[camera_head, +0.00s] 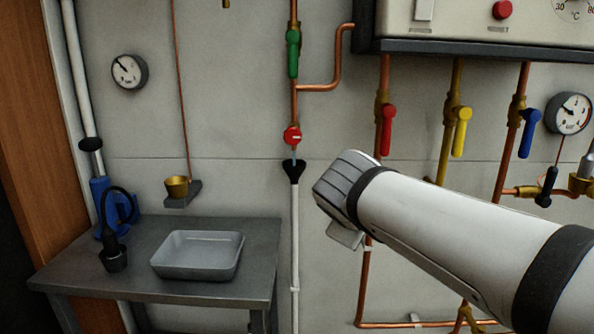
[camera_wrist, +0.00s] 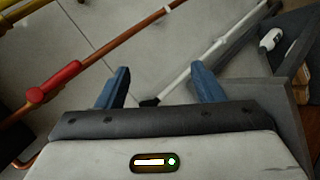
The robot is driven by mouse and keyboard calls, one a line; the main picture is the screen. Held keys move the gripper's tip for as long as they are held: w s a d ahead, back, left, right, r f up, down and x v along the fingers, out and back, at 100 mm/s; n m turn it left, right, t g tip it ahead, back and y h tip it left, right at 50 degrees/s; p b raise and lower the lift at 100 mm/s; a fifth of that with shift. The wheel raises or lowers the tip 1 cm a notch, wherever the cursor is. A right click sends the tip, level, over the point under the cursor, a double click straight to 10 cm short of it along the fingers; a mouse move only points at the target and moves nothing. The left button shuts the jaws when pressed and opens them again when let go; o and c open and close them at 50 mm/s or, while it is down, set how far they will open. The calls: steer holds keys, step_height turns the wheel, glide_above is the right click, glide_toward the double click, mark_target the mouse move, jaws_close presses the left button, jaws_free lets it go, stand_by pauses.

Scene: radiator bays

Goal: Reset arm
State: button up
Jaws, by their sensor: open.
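My gripper (camera_wrist: 163,76) shows in the wrist view as two blue fingers set wide apart, with nothing between them. In the head view my white arm reaches in from the lower right, in front of the wall and copper pipes. Its grey end is left of the red-handled valve (camera_head: 388,130), and the fingers are hidden there.
A grey tray (camera_head: 170,275) sits on a metal table (camera_head: 258,235) at left, beside a blue pump (camera_head: 103,205). A black funnel (camera_head: 294,170) tops the white pipe. Green (camera_head: 293,53), yellow (camera_head: 461,132) and blue (camera_head: 528,133) valve handles line the wall. A boiler (camera_head: 470,30) hangs upper right.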

steer(key=s+d+f+m+g+y+p, duration=0.1)
steer(key=s+d+m+g+p, duration=0.1)
steer(key=s+m+p, duration=0.3)
steer(key=s+d+f+m+g+y+p, duration=0.2)
steer(key=s+m+g+p, duration=0.3)
steer(key=s+p, duration=0.4)
steer(key=shift+s+f, duration=0.25)
steer(key=shift+s, duration=0.7)
